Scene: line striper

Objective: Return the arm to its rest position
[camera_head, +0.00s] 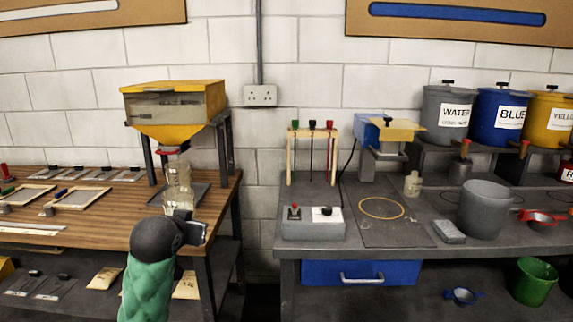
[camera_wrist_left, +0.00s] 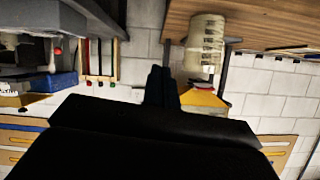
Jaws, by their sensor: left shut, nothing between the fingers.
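My left arm, in a green sleeve with a dark wrist, comes up from the bottom in the head view. Its gripper (camera_head: 184,215) is in front of the wooden bench's right end, overlapping the foot of a clear jar (camera_head: 177,186). In the left wrist view, which is upside down, the two dark fingers (camera_wrist_left: 161,84) are together with nothing between them. The jar (camera_wrist_left: 206,45) stands beyond them to the right, apart from them in the picture. My right gripper is not in view.
A yellow hopper (camera_head: 174,112) on a dark stand is above the jar. The wooden bench (camera_head: 130,222) holds frames and small tools. A gap separates it from the grey bench (camera_head: 400,240), which carries a switch box (camera_head: 313,229), a grey bucket (camera_head: 484,210) and labelled tubs behind.

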